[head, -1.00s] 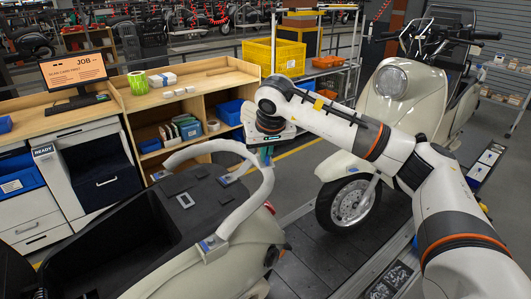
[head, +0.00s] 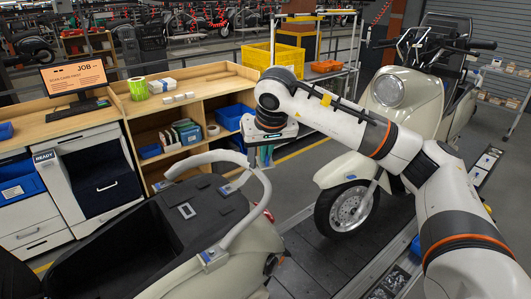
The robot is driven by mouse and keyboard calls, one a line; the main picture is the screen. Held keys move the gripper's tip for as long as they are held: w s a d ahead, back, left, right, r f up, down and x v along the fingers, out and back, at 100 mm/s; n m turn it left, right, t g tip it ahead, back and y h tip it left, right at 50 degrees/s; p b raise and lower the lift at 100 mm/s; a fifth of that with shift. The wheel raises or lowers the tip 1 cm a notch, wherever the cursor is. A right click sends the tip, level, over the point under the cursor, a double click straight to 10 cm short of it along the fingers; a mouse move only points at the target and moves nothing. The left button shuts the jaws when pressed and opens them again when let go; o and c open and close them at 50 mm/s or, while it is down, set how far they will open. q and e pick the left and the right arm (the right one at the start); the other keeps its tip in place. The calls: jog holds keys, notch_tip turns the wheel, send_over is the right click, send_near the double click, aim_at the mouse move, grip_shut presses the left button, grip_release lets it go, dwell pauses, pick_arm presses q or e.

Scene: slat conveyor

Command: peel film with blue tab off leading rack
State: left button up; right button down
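The leading rack (head: 243,220) is a pale curved tube rail around the tail of the cream scooter (head: 190,268) in the lower left. Small blue spots show at its mounts, one at the near foot (head: 210,254); I cannot tell which is the film's tab. Clear film cannot be made out. My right gripper (head: 262,158) points down just above and behind the rack's far right bend. Its fingers are small and partly lost against the shelf, so their opening is unclear. No film shows in them. My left gripper is out of view.
A second cream scooter (head: 393,118) stands behind on the slat conveyor (head: 318,250). A wooden bench (head: 215,82) with a green tape roll (head: 138,89), blue bins and a monitor (head: 74,75) lies beyond the rack. A yellow crate (head: 275,58) stands at the back.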

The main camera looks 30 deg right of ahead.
jog(key=shift+s+a+r, duration=0.15)
jog(key=shift+s+r, duration=0.15)
jog(key=shift+r, duration=0.3)
jog(key=a+v, duration=0.1)
jog(key=v, duration=0.7)
jog(key=shift+s+f, duration=0.2)
jog(key=shift+f, duration=0.1)
